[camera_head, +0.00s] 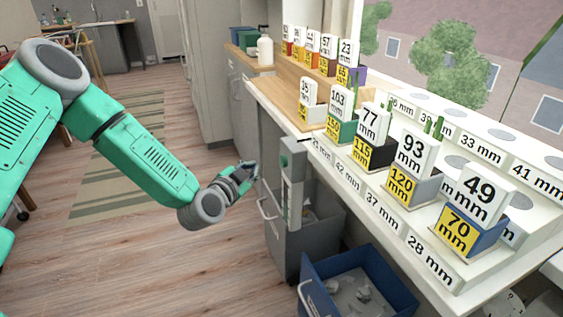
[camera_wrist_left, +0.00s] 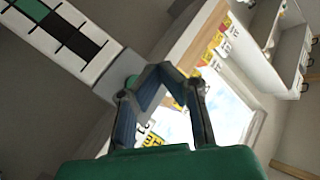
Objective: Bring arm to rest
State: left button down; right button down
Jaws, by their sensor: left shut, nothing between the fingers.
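My left arm comes in from the left in the head view, teal with grey joints. Its gripper (camera_head: 243,173) is shut and empty, in the air over the floor, to the left of the counter and the grey upright post. In the left wrist view the dark fingers of the left gripper (camera_wrist_left: 160,75) meet at their tips, with nothing between them. My right gripper is in neither view.
A white counter (camera_head: 441,268) with several labelled boxes and number cards runs along the right. A grey post (camera_head: 291,185) stands at its edge, close to the gripper. A blue bin (camera_head: 393,290) sits below. Wooden floor (camera_head: 130,250) is clear at left.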

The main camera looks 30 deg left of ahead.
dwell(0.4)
pick_arm(q)
jog(key=s+d+f+n+g+h, duration=0.2)
jog(key=s+d+f+g+h, duration=0.2)
jog(key=s+d+f+g, duration=0.85)
jog(key=s+f+n+g+y, duration=0.1)
jog(key=s+f, duration=0.1)
jog(key=s, duration=0.6)
jog(key=s+a+f+n+g, duration=0.1)
jog(key=s+f, duration=0.2)
jog(key=s, duration=0.5)
jog(key=s+a+f+n+g+y, duration=0.1)
jog(key=s+f, duration=0.2)
jog(key=s, duration=0.6)
jog(key=shift+f+n+y, duration=0.25)
jog(key=shift+n+y, duration=0.05)
jog(key=shift+n, duration=0.1)
